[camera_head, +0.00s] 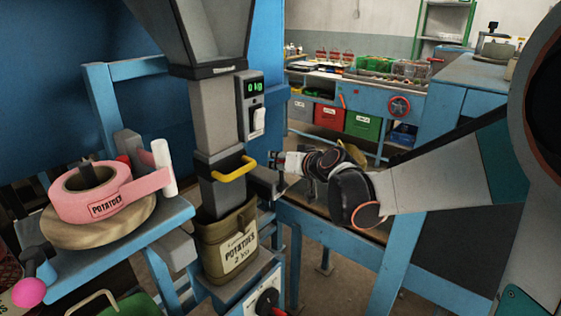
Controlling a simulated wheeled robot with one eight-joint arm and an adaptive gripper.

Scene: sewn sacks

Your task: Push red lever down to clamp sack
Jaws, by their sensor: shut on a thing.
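The sack (229,247), olive-brown with a white "POTATOES 2 KG" label, hangs upright below the grey filling spout (221,196). Its open mouth is around the spout's lower end. My gripper (276,163) reaches in from the right and is at the spout's right side, just above a dark clamp block (265,182). It is shut on what seems to be the lever's end. The red lever itself cannot be made out clearly there, being small and mostly hidden by the gripper. A yellow handle (236,170) sticks out on the spout's front.
A scale display (255,87) reads 0 kg above a white switch. A pink "POTATOES" tape roll (92,196) sits on a blue stand at left. A dial box (262,298) is below the sack. Blue rails and a workbench with bins (363,124) lie behind.

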